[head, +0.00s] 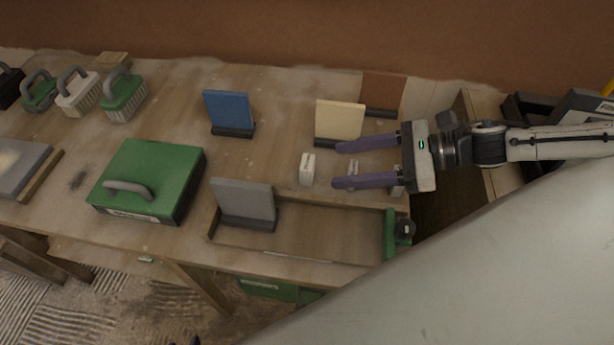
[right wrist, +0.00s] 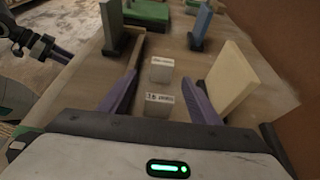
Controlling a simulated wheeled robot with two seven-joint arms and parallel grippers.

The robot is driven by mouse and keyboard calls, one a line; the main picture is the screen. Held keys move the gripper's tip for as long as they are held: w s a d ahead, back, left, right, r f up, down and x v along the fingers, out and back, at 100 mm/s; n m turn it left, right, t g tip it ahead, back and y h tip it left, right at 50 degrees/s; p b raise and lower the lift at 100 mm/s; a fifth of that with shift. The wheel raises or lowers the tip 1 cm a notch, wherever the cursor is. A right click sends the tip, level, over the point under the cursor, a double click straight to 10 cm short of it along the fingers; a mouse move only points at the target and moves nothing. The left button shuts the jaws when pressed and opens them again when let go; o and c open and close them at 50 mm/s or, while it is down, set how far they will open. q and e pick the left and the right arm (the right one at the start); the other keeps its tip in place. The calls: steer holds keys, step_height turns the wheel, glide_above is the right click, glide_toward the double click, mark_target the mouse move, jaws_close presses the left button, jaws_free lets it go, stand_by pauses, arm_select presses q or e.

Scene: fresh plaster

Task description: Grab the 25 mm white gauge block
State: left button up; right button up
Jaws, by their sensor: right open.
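My right gripper (head: 340,165) comes in from the right, open, with purple fingers spread over the table. In the right wrist view (right wrist: 162,88), a small white block (right wrist: 158,105) lies between the fingers near the palm, untouched; its blurred label seems to read 25 mm. In the head view this block (head: 353,168) is mostly hidden by the gripper. A second white block (head: 307,170) stands just beyond the fingertips; its label in the right wrist view (right wrist: 161,68) is unreadable. My left gripper (right wrist: 45,45) shows at that view's left edge; its opening is unclear.
A cream plate (head: 339,120) stands in a dark base close behind the fingers. A grey plate (head: 246,200) stands at the wooden tray (head: 310,240) in front. A blue plate (head: 229,111) and green case (head: 150,175) are farther left. Clear table lies between the blue plate and the blocks.

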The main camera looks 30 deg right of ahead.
mark_target(314, 163)
steer(key=shift+b+x, duration=1.1)
steer(key=shift+x, duration=0.3)
steer(key=shift+w+a+r, duration=0.2)
steer(key=shift+w+r, duration=0.15)
steer(key=shift+w, duration=0.05)
steer(key=shift+w+a, duration=0.4)
steer(key=shift+a, duration=0.1)
steer(key=shift+w+a+f+p, duration=0.1)
steer(key=shift+w+a+p, duration=0.15)
steer(key=shift+p, duration=0.25)
steer(key=shift+w+a+f, duration=0.3)
steer(key=shift+a+f, duration=0.15)
steer(key=shift+a, duration=0.05)
steer(key=c, duration=1.1)
